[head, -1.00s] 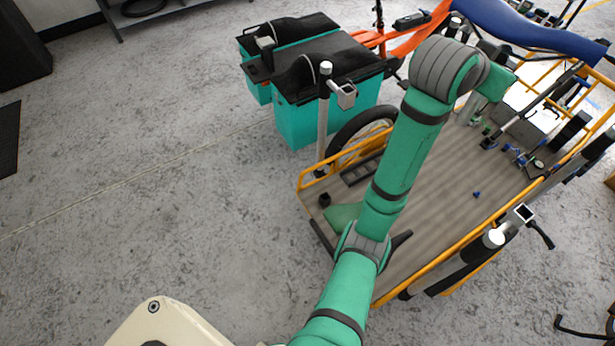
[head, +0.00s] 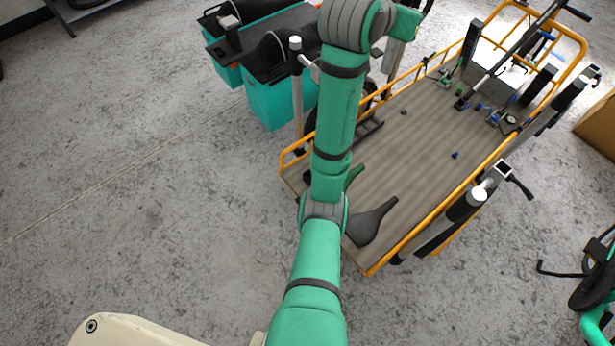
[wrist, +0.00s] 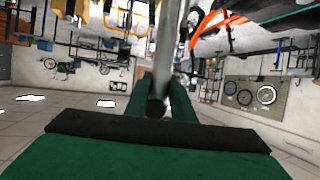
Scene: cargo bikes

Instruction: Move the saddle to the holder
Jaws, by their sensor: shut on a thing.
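A dark grey saddle (head: 370,222) lies on the cargo bike's wooden deck (head: 420,150), near its front end beside my arm. A green piece (head: 353,175) shows next to it, mostly hidden behind my arm. Whether that tube belongs to a saddle I cannot tell. I cannot make out a holder.
Teal boxes with black tops (head: 281,101) stand left of the deck. A yellow rail (head: 433,228) edges the deck. A corner post (head: 297,95) and a handle post (head: 467,206) rise beside it. A cardboard box (head: 600,125) stands at the right. The floor at left is clear.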

